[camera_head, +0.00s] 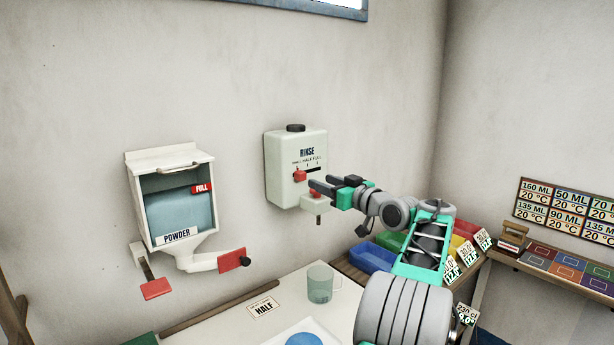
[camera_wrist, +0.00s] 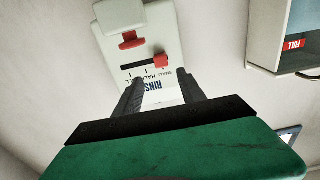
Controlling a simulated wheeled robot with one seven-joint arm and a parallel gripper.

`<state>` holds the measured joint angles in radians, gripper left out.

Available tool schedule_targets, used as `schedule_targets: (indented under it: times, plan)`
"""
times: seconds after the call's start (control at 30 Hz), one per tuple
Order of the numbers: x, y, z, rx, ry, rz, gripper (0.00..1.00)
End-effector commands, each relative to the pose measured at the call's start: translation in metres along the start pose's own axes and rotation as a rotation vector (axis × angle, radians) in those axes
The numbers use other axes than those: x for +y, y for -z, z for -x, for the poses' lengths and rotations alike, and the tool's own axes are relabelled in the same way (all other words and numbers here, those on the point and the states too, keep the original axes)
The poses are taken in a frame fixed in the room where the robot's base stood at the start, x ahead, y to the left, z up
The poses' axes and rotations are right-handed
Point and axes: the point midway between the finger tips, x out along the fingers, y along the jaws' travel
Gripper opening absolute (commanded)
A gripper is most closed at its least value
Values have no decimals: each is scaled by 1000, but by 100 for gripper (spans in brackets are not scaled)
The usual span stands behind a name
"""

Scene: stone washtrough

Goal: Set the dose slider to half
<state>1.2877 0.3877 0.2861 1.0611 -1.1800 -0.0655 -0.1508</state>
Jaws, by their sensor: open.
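The pale rinse dispenser (camera_head: 283,170) hangs on the wall, marked SMALL, HALF and FULL above a dark slot. Its red dose slider (camera_head: 299,175) is at the left end of the slot, by SMALL. In the wrist view, which is upside down, the slider (camera_wrist: 160,60) is at the right end of the slot (camera_wrist: 134,66). A red lever (camera_wrist: 130,40) is on the dispenser on the other side of the slot from the lettering. My gripper (camera_head: 318,185) is open and empty in front of the dispenser. Its fingers (camera_wrist: 160,78) frame the RINSE lettering; contact with the slider cannot be told.
A powder dispenser (camera_head: 168,158) with red levers hangs to the left. Below are a counter (camera_head: 222,327) with a HALF card (camera_head: 263,308), a clear mug (camera_head: 319,285) and a blue round thing (camera_head: 304,340). Coloured bins (camera_head: 372,257) stand right, behind my arm.

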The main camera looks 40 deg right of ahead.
Motion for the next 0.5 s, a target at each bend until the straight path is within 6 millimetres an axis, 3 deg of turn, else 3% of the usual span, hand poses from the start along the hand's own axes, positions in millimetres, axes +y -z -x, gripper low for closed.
schedule_targets:
  times: [0.3,0.5]
  plan:
    - [-3,4,-58,-2,5,1,47]
    - [-2,1,-75,-2,3,1,47]
